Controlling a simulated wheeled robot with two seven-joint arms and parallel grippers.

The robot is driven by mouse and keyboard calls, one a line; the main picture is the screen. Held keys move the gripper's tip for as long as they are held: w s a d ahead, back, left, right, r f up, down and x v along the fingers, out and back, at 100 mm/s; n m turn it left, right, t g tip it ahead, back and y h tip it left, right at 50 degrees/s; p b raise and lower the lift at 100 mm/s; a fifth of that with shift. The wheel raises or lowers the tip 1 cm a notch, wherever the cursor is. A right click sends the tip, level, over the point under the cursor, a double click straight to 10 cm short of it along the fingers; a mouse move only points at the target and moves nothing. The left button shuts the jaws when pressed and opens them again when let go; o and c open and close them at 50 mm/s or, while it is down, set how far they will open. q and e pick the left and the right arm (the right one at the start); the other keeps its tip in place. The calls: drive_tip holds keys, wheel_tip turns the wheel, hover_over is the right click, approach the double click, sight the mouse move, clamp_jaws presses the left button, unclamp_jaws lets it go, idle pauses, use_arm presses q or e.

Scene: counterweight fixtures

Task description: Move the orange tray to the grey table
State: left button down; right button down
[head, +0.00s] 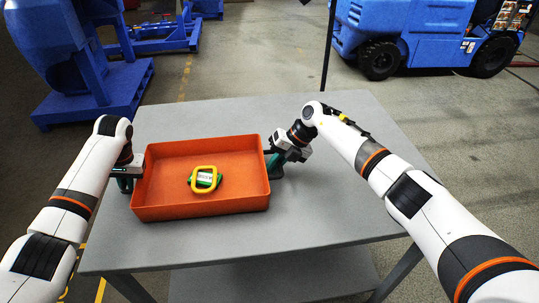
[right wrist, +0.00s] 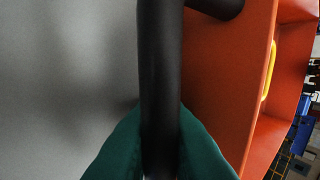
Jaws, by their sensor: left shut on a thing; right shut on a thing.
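The orange tray (head: 200,205) is over the left half of the grey table (head: 330,215). It looks level, but I cannot tell whether its bottom touches the tabletop. My left gripper (head: 130,180) is shut on the tray's left side, where the part it holds is mostly hidden. My right gripper (head: 272,166) is at the tray's right side. In the right wrist view, its green fingers (right wrist: 160,150) are shut on a black bar handle (right wrist: 160,80) beside the tray's orange wall (right wrist: 225,80).
A yellow-framed item with green and white parts (head: 204,168) lies inside the tray. The table's right half is bare. Blue machinery (head: 85,65) stands beyond at the left, and a blue vehicle (head: 410,30) stands at the back right.

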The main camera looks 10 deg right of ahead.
use_arm(q)
drive_tip(key=shift+f, duration=0.45)
use_arm(e)
drive_tip(key=shift+f, duration=0.45)
use_arm(q)
drive_tip(key=c, duration=1.5)
unclamp_jaws()
drive_tip(key=shift+r, duration=0.15)
use_arm(e)
drive_tip(key=c, duration=1.5)
unclamp_jaws()
drive_tip(key=shift+r, duration=0.15)
use_arm(q)
drive_tip(key=shift+o, duration=0.2)
use_arm(e)
drive_tip(key=shift+o, duration=0.2)
use_arm(q)
drive_tip(key=shift+r, duration=0.1)
use_arm(e)
drive_tip(key=shift+s, duration=0.1)
drive_tip(key=shift+d+r, duration=0.15)
use_arm(q)
wheel_tip(320, 180, up, 12)
drive_tip(key=d, duration=0.2)
drive_tip(key=shift+d+f, duration=0.15)
drive_tip(key=shift+f, duration=0.05)
use_arm(e)
drive_tip(key=v, duration=1.1)
drive_tip(key=shift+r, duration=0.4)
